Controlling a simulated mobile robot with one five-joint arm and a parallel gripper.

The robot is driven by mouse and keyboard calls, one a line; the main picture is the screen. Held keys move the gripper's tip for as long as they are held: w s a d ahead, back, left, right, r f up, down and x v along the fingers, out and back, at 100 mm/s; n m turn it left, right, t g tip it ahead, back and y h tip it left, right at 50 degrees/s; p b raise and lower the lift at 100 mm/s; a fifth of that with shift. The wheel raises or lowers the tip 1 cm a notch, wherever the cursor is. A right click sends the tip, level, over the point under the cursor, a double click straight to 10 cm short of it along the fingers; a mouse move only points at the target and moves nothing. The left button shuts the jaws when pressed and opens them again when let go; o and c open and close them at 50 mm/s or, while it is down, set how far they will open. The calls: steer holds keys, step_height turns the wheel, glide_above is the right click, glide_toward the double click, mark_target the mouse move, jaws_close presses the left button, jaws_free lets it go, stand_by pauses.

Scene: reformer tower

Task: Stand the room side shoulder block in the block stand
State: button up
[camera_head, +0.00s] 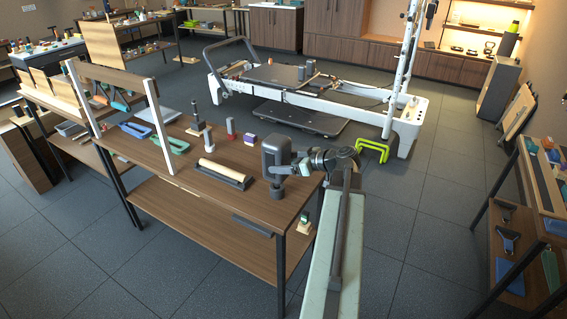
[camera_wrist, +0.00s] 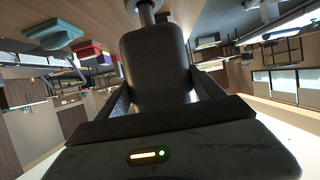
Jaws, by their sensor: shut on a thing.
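The shoulder block (camera_head: 276,152) is a dark grey padded block with a short peg under it. It is upright in my gripper (camera_head: 293,165), over the front right corner of the wooden table. In the wrist view the block (camera_wrist: 157,70) fills the space between both fingers of my gripper (camera_wrist: 162,88), its peg pointing to the picture's top. A small dark round piece (camera_head: 277,192) is under the peg on the tabletop. I cannot tell whether it is the block stand or whether the peg is in it.
A dark tray with a cream roller (camera_head: 221,172) lies left of the block. Small red (camera_head: 230,126) and purple (camera_head: 250,139) items, a dark upright piece (camera_head: 195,116) and a green looped piece (camera_head: 172,143) share the table (camera_head: 238,202).

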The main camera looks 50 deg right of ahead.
mark_target(284, 179)
steer(key=shift+f+b, duration=1.8)
steer(key=shift+f, duration=0.1)
steer(key=o, duration=2.1)
steer(key=p+v, duration=0.3)
steer(key=v, duration=0.5)
